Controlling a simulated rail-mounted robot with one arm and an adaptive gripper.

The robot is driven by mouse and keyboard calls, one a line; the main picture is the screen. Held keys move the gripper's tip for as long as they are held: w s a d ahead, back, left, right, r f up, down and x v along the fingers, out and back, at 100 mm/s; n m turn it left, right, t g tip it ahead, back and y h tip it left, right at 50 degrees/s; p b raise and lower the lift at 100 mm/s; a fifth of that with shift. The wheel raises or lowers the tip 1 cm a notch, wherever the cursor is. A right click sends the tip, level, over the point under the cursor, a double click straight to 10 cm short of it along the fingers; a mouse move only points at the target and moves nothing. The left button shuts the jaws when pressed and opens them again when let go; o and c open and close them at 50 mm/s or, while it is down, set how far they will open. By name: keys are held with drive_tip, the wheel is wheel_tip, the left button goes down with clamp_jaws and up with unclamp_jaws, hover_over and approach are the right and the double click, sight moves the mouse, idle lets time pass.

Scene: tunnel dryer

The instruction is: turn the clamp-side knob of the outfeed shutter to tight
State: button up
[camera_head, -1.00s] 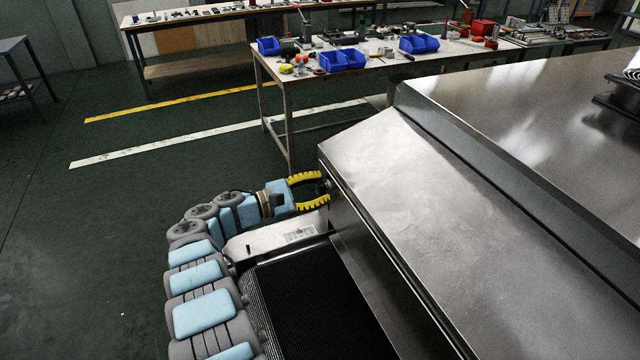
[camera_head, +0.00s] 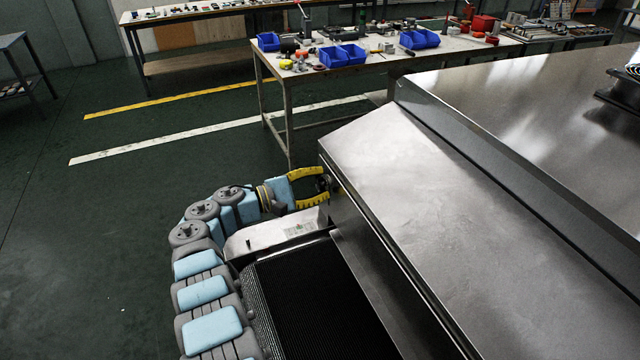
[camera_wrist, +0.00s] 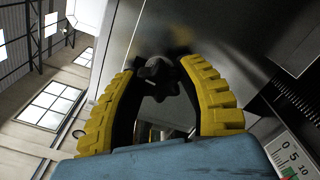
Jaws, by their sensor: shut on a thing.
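A dark lobed knob (camera_wrist: 158,75) sits on the side of the dryer's steel outfeed housing. My gripper (camera_wrist: 157,78) has its two yellow ribbed fingers around the knob, their tips closed on it. In the head view my gripper (camera_head: 324,184) meets the left end of the sloped steel hood (camera_head: 420,200), where the knob is mostly hidden by the fingers and the hood edge. The shutter itself cannot be made out clearly.
The dark conveyor belt (camera_head: 310,300) and its side rail (camera_head: 275,236) lie just below my arm. A scale plate with numbers (camera_wrist: 289,160) shows at the lower right of the wrist view. A workbench with blue bins (camera_head: 343,55) stands behind. The floor at left is clear.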

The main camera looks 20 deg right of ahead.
drive_tip(key=m+b, duration=0.2)
drive_tip(key=m, duration=0.1)
drive_tip(key=shift+f+m, duration=0.3)
drive_tip(key=m+b, duration=0.5)
drive_tip(key=shift+m, duration=0.3)
drive_tip(key=m+b, duration=0.2)
drive_tip(key=m, duration=0.1)
drive_tip(key=shift+r, duration=0.2)
drive_tip(key=shift+r+m, duration=0.15)
drive_tip(key=shift+m, duration=1.95)
drive_tip(key=o, duration=1.2)
drive_tip(key=shift+a, duration=0.1)
